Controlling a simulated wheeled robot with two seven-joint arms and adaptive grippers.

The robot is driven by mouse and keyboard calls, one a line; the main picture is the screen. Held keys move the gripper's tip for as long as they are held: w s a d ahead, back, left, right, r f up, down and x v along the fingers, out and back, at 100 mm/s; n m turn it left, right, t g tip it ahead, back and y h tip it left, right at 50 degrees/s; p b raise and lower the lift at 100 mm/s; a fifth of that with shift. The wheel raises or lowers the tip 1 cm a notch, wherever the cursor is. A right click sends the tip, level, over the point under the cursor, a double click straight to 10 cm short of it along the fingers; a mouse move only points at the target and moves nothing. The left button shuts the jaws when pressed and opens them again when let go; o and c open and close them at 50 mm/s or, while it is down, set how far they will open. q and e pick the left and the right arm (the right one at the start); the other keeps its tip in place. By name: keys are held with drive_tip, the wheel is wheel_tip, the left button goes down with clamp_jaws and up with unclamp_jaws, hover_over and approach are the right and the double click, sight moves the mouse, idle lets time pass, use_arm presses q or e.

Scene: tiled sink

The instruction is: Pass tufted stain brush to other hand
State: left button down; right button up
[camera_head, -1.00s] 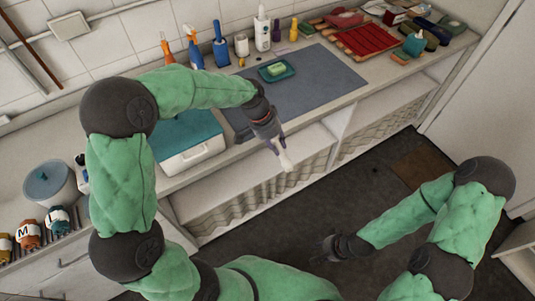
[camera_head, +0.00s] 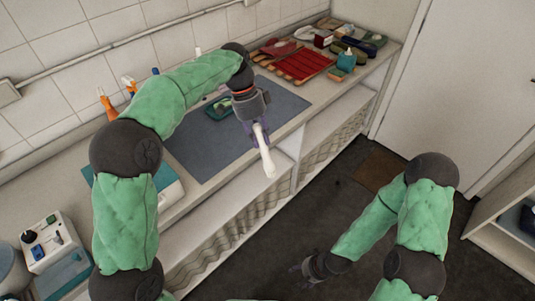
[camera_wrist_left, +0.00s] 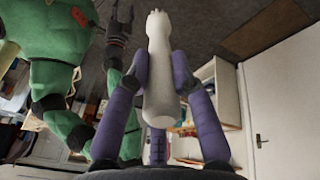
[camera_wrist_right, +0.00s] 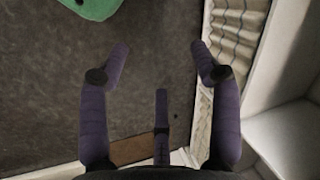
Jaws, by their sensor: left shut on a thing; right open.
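The tufted stain brush (camera_head: 265,152) is white and slim. My left gripper (camera_head: 258,133) is shut on it and holds it in the air in front of the counter edge. In the left wrist view the brush (camera_wrist_left: 159,60) stands between the purple fingers of my left gripper (camera_wrist_left: 160,75), with its narrower, notched end pointing away from the palm. My right gripper (camera_head: 306,270) is low over the dark floor, well apart from the brush. In the right wrist view my right gripper (camera_wrist_right: 160,62) has its fingers spread, with nothing between them.
The counter holds a grey mat (camera_head: 205,150), a teal soap dish (camera_head: 219,108) and a red slatted rack (camera_head: 298,67). Spray bottles (camera_head: 106,103) stand by the tiled wall. Open shelves with a pleated curtain (camera_head: 235,235) lie below. The floor (camera_head: 330,205) between the arms is clear.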

drive_tip(key=w+r+n+t, duration=0.3)
drive_tip(key=w+r+t, duration=0.1)
drive_tip(key=w+r, duration=0.4)
drive_tip(key=n+t+y, duration=0.8)
drive_tip(key=y, duration=0.1)
approach(270, 159)
drive_tip(key=x, duration=1.1)
drive_tip(key=shift+w+a, duration=0.15)
drive_tip(key=shift+w, duration=0.05)
